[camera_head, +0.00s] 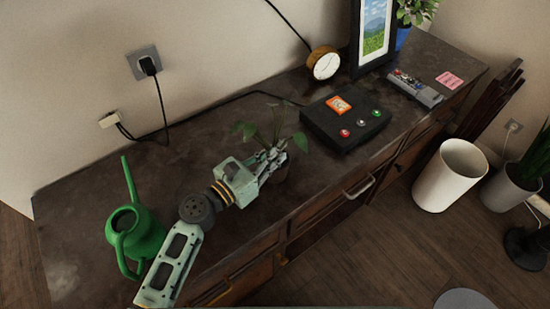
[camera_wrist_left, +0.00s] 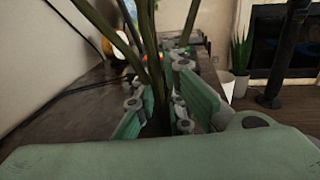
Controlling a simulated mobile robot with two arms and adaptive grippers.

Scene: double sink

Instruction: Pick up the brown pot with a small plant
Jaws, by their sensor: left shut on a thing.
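The small plant (camera_head: 301,142) shows its green leaves above my left gripper on the dark dresser top. Its brown pot is mostly hidden behind the gripper in the head view. My left gripper (camera_head: 274,160) reaches in from the left and is shut on the potted plant. In the left wrist view, several green stems (camera_wrist_left: 152,62) rise between the fingers of the gripper (camera_wrist_left: 160,115), and the pot is too dark to make out clearly. I cannot tell whether the pot touches the dresser. My right gripper is not in view.
On the dresser (camera_head: 190,155) stand a green watering can (camera_head: 140,238), a black console box (camera_head: 345,124), a small round clock (camera_head: 324,64), a picture frame (camera_head: 373,38) and a grey device (camera_head: 415,88). A white bin (camera_head: 450,176) stands on the floor at right.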

